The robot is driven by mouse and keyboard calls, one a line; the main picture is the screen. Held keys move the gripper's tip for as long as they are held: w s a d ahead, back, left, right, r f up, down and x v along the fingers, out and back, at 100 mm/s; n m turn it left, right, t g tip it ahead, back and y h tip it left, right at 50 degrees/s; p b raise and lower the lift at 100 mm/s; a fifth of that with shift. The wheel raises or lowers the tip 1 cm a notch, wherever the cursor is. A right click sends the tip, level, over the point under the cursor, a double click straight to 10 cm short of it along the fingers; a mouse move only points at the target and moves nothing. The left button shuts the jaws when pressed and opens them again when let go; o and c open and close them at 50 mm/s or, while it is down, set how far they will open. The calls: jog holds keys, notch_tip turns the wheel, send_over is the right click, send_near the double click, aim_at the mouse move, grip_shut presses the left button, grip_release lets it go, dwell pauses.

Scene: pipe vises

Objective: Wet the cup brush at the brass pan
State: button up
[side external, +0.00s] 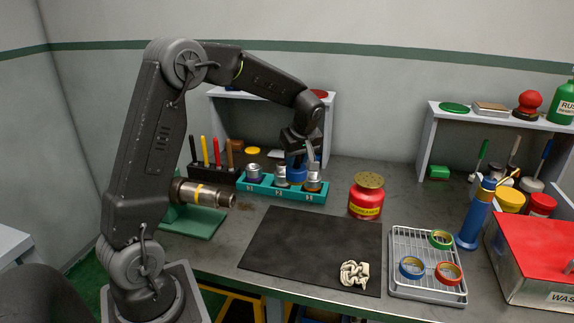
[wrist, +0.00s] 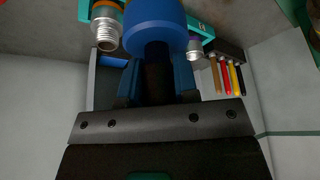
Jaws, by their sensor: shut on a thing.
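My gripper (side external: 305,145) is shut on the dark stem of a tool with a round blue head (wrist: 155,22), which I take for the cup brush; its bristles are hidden. In the side view the blue head (side external: 295,167) is at the teal rack, among the metal fittings; I cannot tell whether it touches the rack. The brass pan (side external: 369,180) is the perforated top of a red can (side external: 365,203). The can stands upright on the bench, to the right of my gripper and apart from it.
The teal rack (side external: 257,189) holds metal fittings. A dark mat (side external: 300,250) with a crumpled cloth (side external: 354,273) lies in front. A wire tray (side external: 405,285) of tape rolls, a blue bottle (side external: 472,228) and a red-lidded bin (side external: 540,255) stand right. A pipe (side external: 205,193) sits left.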

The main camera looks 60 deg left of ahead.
jog(key=w+d+r+m+t+h, duration=0.25)
jog(key=w+d+m, duration=0.25)
jog(key=w+m, duration=0.4)
jog(key=w+d+r+m+t+h, duration=0.25)
jog(key=w+d+m, duration=0.35)
jog(key=w, duration=0.5)
jog(key=shift+m+g+y, duration=0.4)
jog(key=shift+m, duration=0.2)
jog(key=shift+a+f, duration=0.25)
jog(key=shift+f, duration=0.55)
jog(key=shift+a+f, duration=0.3)
jog(key=shift+f, duration=0.55)
jog(key=shift+a+f, duration=0.25)
jog(key=shift+f, duration=0.55)
jog(key=shift+f, duration=1.1)
notch_tip(320, 180, up, 7)
jog(key=shift+r, duration=0.1)
